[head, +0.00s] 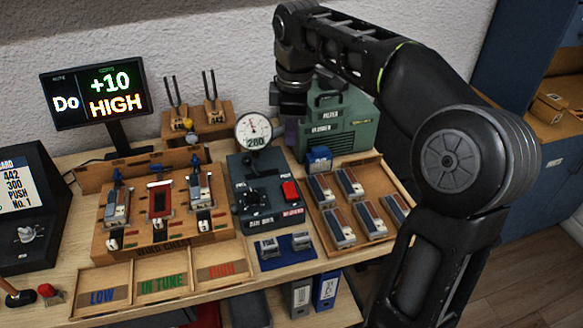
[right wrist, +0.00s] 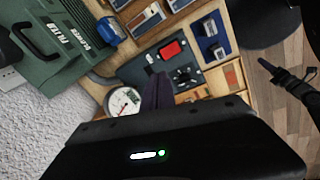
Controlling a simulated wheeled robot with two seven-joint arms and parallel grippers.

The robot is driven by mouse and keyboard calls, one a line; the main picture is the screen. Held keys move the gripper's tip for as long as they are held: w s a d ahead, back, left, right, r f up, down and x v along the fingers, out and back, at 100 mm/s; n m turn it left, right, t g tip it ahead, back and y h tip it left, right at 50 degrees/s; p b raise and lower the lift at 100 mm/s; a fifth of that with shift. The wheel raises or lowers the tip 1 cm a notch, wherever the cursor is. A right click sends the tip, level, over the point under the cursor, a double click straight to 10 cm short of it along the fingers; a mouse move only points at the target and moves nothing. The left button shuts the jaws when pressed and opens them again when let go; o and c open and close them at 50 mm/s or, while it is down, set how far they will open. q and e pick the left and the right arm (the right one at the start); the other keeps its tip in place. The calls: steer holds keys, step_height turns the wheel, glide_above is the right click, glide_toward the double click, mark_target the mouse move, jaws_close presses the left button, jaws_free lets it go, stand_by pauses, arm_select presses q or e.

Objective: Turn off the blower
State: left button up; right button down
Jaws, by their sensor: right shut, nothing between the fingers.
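The green blower box (head: 338,122) stands at the back right of the bench; part of it shows in the right wrist view (right wrist: 62,40). A dark control box (head: 243,215) in front of it carries a red rocker switch (head: 290,190), a black knob (head: 254,197) and a round gauge (head: 253,130) reading about 280. The red switch also shows in the right wrist view (right wrist: 171,50). My right gripper (head: 290,130) is shut and empty, above and behind the control box, near the blower's left side. A dark shape at the right of the wrist view seems to be my left gripper (right wrist: 288,82); its jaws are unclear.
A wooden tray (head: 375,165) of several reed blocks lies right of the control box. A wooden wind chest (head: 165,240) is at its left. Tuning forks (head: 195,100) stand behind, left of the gauge. A display (head: 97,92) reads +10 HIGH. Sorting bins (head: 160,280) line the front.

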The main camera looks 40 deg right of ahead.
steer(key=n, duration=0.1)
steer(key=s+n, duration=0.1)
steer(key=n, duration=0.1)
steer(key=shift+r+n, duration=0.1)
steer(key=shift+n, duration=0.2)
steer(key=b, duration=0.6)
glide_toward(291, 185)
steer(key=f, duration=0.4)
steer(key=w+f, duration=0.1)
steer(key=f, duration=0.2)
steer(key=shift+w, duration=0.1)
